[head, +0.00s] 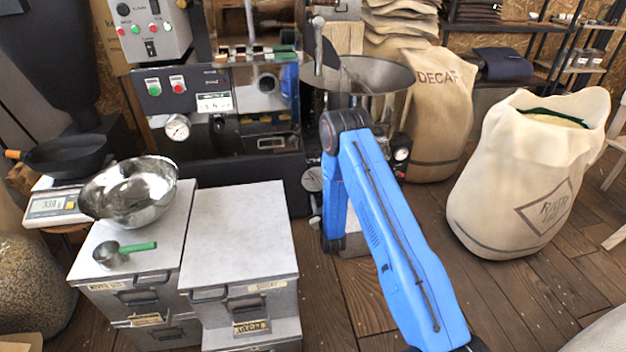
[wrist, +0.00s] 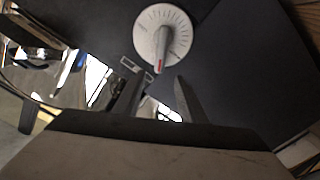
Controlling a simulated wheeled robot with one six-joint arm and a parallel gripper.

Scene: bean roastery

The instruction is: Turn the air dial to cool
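The air dial (wrist: 162,37) shows in the wrist view at the top middle. It is a white disc with tick marks on a dark panel. Its grey knob (wrist: 162,45) has a red tip that points down in the picture. Its lettering is too small to read. My gripper (wrist: 156,90) is open, its two dark fingers apart below the dial in the picture. Nothing shows between the fingers, and they look clear of the knob. In the head view my blue arm hides the gripper, and I cannot make out the dial there.
The roaster (head: 235,100) stands at the back with a round cooling pan (head: 365,75). Drawer cabinets (head: 240,225) with a metal bowl (head: 130,190) and scoop (head: 125,252) stand at the left. Sacks (head: 530,170) stand at the right. Wooden floor lies open between.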

